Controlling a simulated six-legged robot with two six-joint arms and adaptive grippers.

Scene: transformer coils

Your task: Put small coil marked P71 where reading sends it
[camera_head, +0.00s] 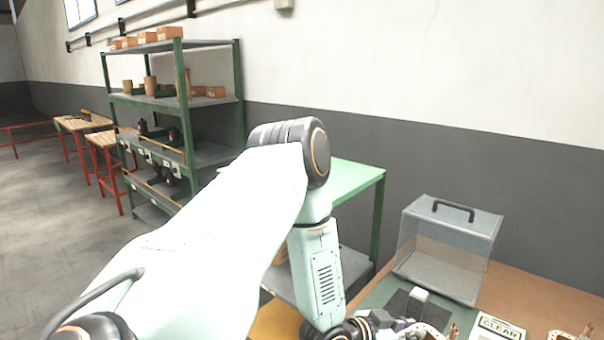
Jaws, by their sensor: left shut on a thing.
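My left arm reaches across the middle of the view, and its gripper (408,325) is low, at the bottom edge. It is shut on a small copper-coloured coil (427,331), which is partly cut off by the frame edge. No P71 mark can be read on it. Another copper-coloured piece (562,336) shows at the bottom right, mostly cut off. My right gripper is not in view.
A clear box with a black handle (447,250) stands on the brown bench (535,295). A small grey block (420,294) sits on a dark pad before it. A green-framed shelf (208,101) with boxes and coils stands behind left. Red-legged wooden benches (83,124) are farther left.

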